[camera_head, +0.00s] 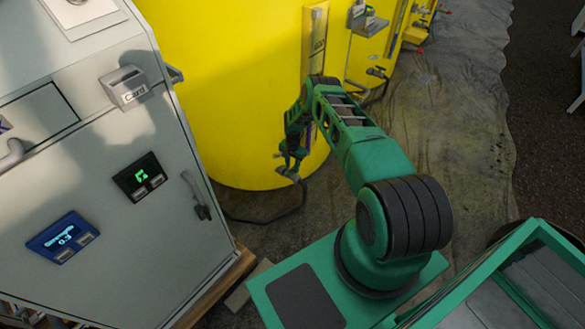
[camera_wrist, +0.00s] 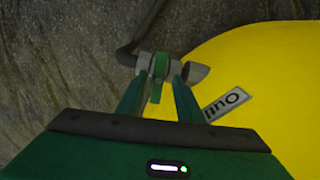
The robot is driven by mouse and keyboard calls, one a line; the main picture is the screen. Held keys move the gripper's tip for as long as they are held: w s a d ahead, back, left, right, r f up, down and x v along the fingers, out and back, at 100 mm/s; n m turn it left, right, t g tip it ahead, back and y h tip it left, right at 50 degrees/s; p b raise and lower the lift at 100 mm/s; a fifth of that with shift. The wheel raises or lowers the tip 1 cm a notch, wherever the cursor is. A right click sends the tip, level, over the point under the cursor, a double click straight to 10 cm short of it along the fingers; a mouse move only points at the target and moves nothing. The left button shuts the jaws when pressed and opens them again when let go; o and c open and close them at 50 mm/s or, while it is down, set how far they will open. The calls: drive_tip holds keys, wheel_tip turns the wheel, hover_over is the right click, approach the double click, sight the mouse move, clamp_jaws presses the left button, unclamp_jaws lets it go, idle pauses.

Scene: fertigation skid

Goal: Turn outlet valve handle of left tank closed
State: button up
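The large yellow tank (camera_head: 230,90) stands beside the grey cabinet, and its lower part with a label also shows in the wrist view (camera_wrist: 275,85). In the wrist view a grey outlet valve (camera_wrist: 196,73) sits at the tank's side, with a green handle (camera_wrist: 158,68) on it. My gripper (camera_wrist: 159,75) has its two green fingers spread, one on each side of the handle. I cannot tell whether they touch it. In the head view my gripper (camera_head: 290,165) is low at the tank's right side, and the valve there is too small and covered to make out.
A grey control cabinet (camera_head: 110,190) with displays and a black handle stands at the left. A dark pipe (camera_head: 265,218) runs on the floor below the tank. More yellow tanks with valves (camera_head: 375,72) stand behind. The sheet-covered floor (camera_head: 450,110) at right is clear.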

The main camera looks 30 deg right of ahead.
sight(293, 168)
wheel_tip(293, 168, up, 11)
idle(0.8)
drive_tip(key=shift+w+d, duration=0.1)
drive_tip(key=shift+w, duration=0.05)
drive_tip(key=shift+c, duration=0.6)
